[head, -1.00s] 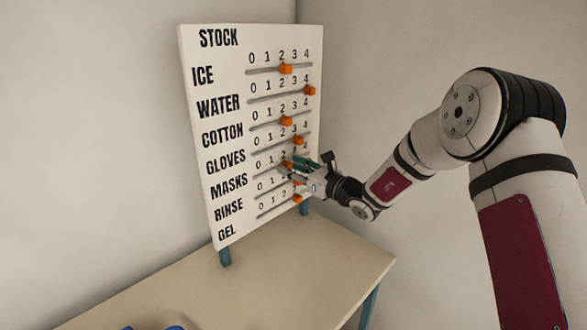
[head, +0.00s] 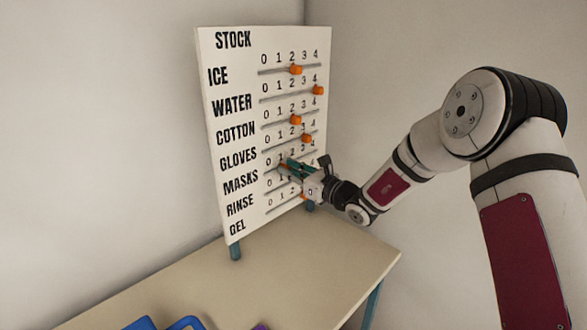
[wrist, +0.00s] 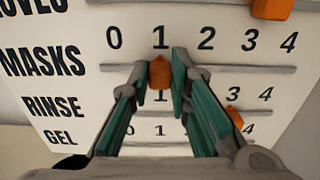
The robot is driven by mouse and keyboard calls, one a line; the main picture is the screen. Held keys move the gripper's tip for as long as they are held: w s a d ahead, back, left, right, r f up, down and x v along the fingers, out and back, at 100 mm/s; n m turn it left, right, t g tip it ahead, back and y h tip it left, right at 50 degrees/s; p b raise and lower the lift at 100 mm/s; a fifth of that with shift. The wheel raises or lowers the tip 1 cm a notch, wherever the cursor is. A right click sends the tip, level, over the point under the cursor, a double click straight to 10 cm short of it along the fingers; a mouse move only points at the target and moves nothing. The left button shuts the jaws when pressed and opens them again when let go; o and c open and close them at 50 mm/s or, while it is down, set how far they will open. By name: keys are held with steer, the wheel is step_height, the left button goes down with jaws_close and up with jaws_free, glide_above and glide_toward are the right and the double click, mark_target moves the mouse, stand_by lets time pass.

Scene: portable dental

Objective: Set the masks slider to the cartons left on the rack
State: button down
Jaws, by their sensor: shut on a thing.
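The masks slider is an orange knob (wrist: 160,72) on the MASKS track of the white stock board (head: 215,160). In the wrist view it sits under the 1 of a scale marked 0 to 4. My gripper (wrist: 163,85) is shut on the knob, with a green-lined finger on each side. In the head view my gripper (head: 288,167) is at the board's lower right part and mostly hides the knob. No rack and no cartons are seen in these frames.
The gloves slider (wrist: 272,8) is above right and the rinse slider (wrist: 235,118) below right, near 3. The board stands on a beige table (head: 300,260). Blue items (head: 185,323) and a bit of purple (head: 261,327) show at the bottom edge.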

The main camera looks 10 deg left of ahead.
steer(key=c, duration=1.5)
jaws_free()
steer(key=shift+d, duration=0.15)
steer(key=v, duration=1.1)
steer(key=shift+s+d, duration=0.3)
steer(key=s+a+r+n+g+h, duration=0.1)
steer(key=s+r+n+g, duration=0.35)
steer(key=s+n, duration=0.5)
steer(key=s+a+r+n+g+h, duration=0.1)
steer(key=s+r+n+g, duration=0.4)
steer(key=s, duration=0.8)
steer(key=s+d+n+t+h, duration=0.1)
steer(key=s+d+n+h, duration=0.2)
steer(key=d, duration=0.4)
steer(key=s+d+n+h, duration=0.4)
steer(key=s+d+h, duration=0.1)
steer(key=s+d, duration=0.2)
steer(key=s+d+n+t+h, duration=0.1)
steer(key=s+d+n+h, duration=0.3)
steer(key=s+d, duration=0.3)
steer(key=shift+s+d+f+t, duration=0.1)
steer(key=shift+d+f+t, duration=0.2)
steer(key=shift+d+t, duration=0.05)
